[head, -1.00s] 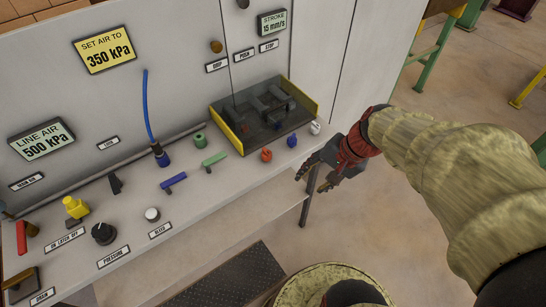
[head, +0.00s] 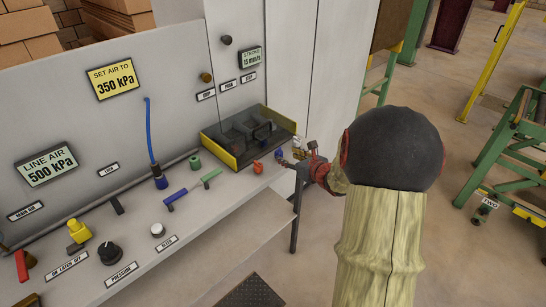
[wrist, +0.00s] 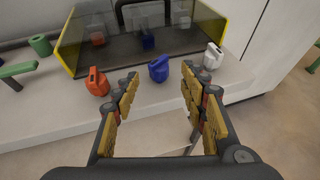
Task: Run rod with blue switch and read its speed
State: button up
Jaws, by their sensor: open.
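The blue switch (wrist: 159,69), a small knob, stands on the counter between a red switch (wrist: 97,82) and a white switch (wrist: 212,56). In the head view the blue switch (head: 279,153) is just left of my gripper (head: 299,164). In the wrist view my gripper (wrist: 158,105) is open and empty, with the blue switch just beyond and between its fingertips, apparently untouched. Behind it is a yellow-sided box (head: 232,157) with a dark see-through cover. Dark shapes are inside; I cannot tell which is the rod. The STROKE display (head: 251,58) reads mm/s; its number is small, possibly 15.
The counter (head: 205,215) also carries a blue lever (head: 175,196), a green lever (head: 211,176), a black knob (head: 109,252) and a yellow valve (head: 79,232). Signs read 350 kPa (head: 115,81) and 500 kPa (head: 48,164). Open floor lies right of the counter.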

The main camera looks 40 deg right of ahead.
aim_at(280, 153)
jog(key=b+x, duration=0.2)
jog(key=x, duration=0.5)
jog(key=shift+w+f, duration=0.2)
jog(key=shift+w, duration=0.1)
jog(key=c, duration=0.3)
jog(key=c, duration=0.8)
grip_shut()
